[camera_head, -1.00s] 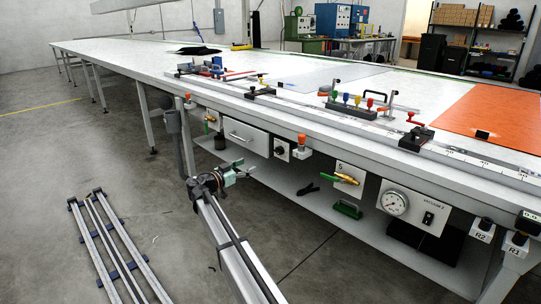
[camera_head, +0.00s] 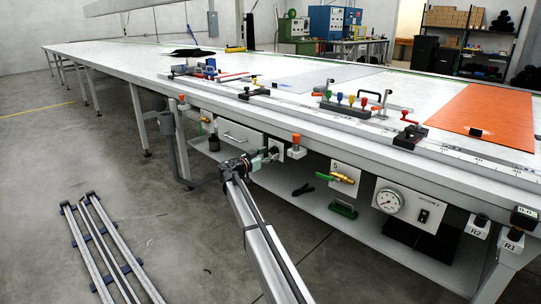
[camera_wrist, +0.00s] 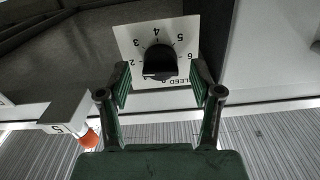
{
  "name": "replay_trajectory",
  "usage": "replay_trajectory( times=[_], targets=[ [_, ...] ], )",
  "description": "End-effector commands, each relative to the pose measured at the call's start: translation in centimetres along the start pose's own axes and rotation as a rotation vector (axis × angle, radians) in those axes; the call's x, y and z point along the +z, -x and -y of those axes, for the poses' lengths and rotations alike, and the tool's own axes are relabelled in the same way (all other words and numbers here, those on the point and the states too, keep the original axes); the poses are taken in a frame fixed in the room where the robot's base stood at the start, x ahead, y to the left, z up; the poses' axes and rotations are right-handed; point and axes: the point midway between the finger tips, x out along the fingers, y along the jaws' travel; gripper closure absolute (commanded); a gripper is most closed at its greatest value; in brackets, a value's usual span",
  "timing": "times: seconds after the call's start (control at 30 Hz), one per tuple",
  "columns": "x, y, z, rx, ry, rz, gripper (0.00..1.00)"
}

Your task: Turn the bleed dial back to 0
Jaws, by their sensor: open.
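The bleed dial is a black round knob (camera_wrist: 160,61) on a white plate (camera_wrist: 128,38) with an upside-down number scale and partly hidden "BLEED" lettering in the wrist view. I cannot make out which number it points to. My gripper (camera_wrist: 159,76) is open, with one green-padded finger on each side of the knob and visible gaps between. I cannot tell whether the fingertips reach past the knob's face. In the head view my gripper (camera_head: 268,157) is at the dial plate (camera_head: 278,143) under the table edge and partly covers it.
A green-handled valve (camera_head: 335,178) and a gauge panel (camera_head: 405,203) are further right. A lower shelf (camera_head: 290,195) runs beneath. Rails (camera_head: 105,245) lie on the floor.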

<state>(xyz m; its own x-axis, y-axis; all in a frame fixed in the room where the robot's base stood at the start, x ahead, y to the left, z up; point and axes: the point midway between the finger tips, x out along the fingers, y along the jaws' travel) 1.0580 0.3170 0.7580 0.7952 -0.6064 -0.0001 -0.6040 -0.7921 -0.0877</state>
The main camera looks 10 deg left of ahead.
Motion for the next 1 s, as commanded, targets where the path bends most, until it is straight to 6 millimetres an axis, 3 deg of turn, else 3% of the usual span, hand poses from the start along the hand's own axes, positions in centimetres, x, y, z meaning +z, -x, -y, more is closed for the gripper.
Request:
replay_trajectory(
  times=[0.2, 0.47, 0.5, 0.67, 1.0],
  targets=[
    [0.00, -1.33, 0.04, 0.000, 0.000, 0.000, 0.35],
    [-0.02, -1.44, 0.01, -0.001, 0.000, 0.000, 0.35],
    [-0.02, -1.44, 0.01, 0.000, 0.000, 0.000, 0.39],
    [-0.02, -1.43, 0.01, 0.000, 0.000, 0.000, 0.95],
    [-0.03, -1.46, -0.01, 0.000, 0.018, 0.000, 0.95]
  ],
)
